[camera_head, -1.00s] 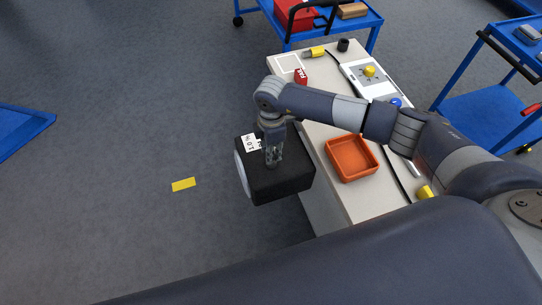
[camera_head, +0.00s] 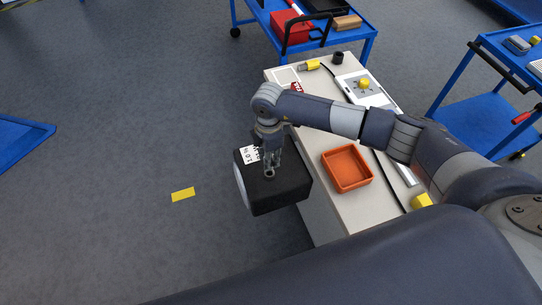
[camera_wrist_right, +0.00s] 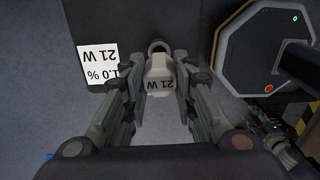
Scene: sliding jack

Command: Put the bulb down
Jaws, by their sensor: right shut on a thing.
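My right gripper (camera_head: 268,174) hangs down in front of a black box (camera_head: 285,190) at the left side of the bench. The bulb's rounded end points away from my palm, towards the black box (camera_wrist_right: 130,22). The view does not show clearly whether the bulb touches the box. A white label (camera_wrist_right: 98,66) on the box reads "21 W" and "1.0 %". The head view does not show my left gripper.
An orange tray (camera_head: 347,187) stands empty on the pale bench (camera_head: 330,222). A white-outlined square (camera_head: 284,76), a red block (camera_head: 297,87) and a device with a yellow knob (camera_head: 364,84) are towards the far end. Blue carts (camera_head: 362,38) stand behind and right (camera_head: 482,110).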

